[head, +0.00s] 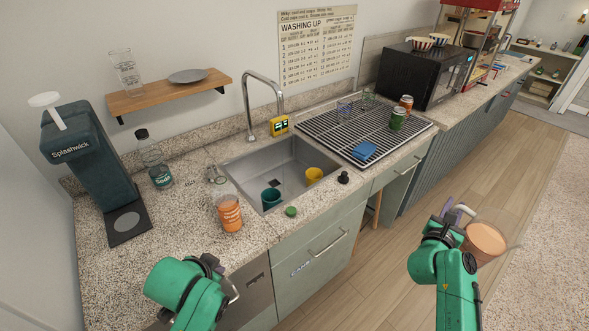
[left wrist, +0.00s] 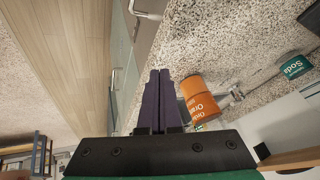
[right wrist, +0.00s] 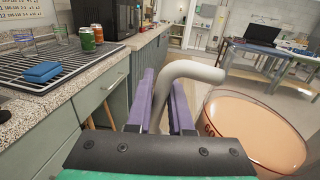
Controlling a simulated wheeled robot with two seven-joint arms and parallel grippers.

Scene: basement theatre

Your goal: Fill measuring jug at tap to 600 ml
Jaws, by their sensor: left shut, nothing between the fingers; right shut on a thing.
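The measuring jug (head: 486,241) is in the air at the right, over the floor and away from the counter. It has a clear rim, a pale handle and a peach-coloured inside; its level against any scale cannot be read. My right gripper (right wrist: 165,75) is shut on the jug's handle (right wrist: 190,68). The tap (head: 262,105) is a tall curved metal spout over the sink (head: 240,173); no water stream shows.
The sink holds a teal cup (head: 271,196) and a yellow cup (head: 314,175). A soda bottle (head: 155,165) and dispenser (head: 85,160) stand left.

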